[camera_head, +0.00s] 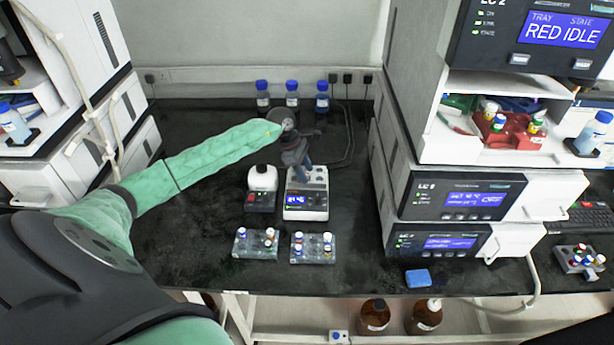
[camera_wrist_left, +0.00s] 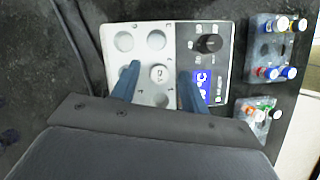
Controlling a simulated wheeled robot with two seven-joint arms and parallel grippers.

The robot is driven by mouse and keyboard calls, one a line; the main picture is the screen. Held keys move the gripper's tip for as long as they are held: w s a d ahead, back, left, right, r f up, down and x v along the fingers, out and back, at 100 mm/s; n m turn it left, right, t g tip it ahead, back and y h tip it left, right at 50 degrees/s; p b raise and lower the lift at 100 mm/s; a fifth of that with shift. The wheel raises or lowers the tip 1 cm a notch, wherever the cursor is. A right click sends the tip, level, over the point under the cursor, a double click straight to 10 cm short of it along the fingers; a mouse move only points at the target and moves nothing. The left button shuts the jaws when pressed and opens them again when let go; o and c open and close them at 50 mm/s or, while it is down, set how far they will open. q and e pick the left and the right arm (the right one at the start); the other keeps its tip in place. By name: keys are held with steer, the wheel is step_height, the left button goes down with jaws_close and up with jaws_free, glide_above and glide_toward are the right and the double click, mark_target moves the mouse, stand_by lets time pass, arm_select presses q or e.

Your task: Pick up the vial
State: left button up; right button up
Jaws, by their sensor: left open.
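A white-capped vial (camera_wrist_left: 158,73) sits in a hole of the white block on a small bench device (camera_head: 306,199), which has a lit blue display. In the left wrist view the device (camera_wrist_left: 222,40) lies under my left gripper (camera_wrist_left: 158,88). The two blue-grey fingers are apart, one on each side of the capped vial, with nothing held between them. In the head view my left gripper (camera_head: 297,162) hangs over the back part of the device and hides some of its holes. I cannot tell the exact height gap. My right gripper is not in view.
Two vial racks (camera_head: 240,250) (camera_head: 297,258) with several capped vials stand in front. A white-topped mixer (camera_head: 262,180) is left of the device. Three blue-capped bottles (camera_head: 292,92) stand behind. Instrument stacks (camera_head: 455,195) rise at the right. A blue block (camera_head: 418,278) lies near the front edge.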

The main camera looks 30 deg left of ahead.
arm_select(q)
steer(key=shift+f, duration=0.15)
jaws_close()
